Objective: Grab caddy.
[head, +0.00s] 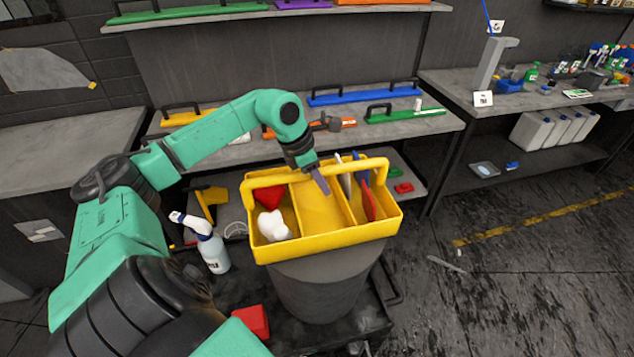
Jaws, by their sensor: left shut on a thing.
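The yellow caddy (345,240) is in the middle of the head view, upright over a dark grey round bin (318,288). Whether its base touches the bin's top is hard to tell. Its compartments hold a red cloth (269,196), a white bottle-like item (273,226) and several flat tools (367,197) at the right. My left gripper (319,178) reaches down from above and is shut on the middle of the caddy's yellow handle. The gripper partly hides the handle there. My right gripper is not in view.
A spray bottle (212,250) stands left of the bin on a dark cart, with a red block (252,321) near the front. Behind is a grey shelf (440,125) with squeegee-like tools. A workbench with bottles stands right. Floor at the right is mostly clear.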

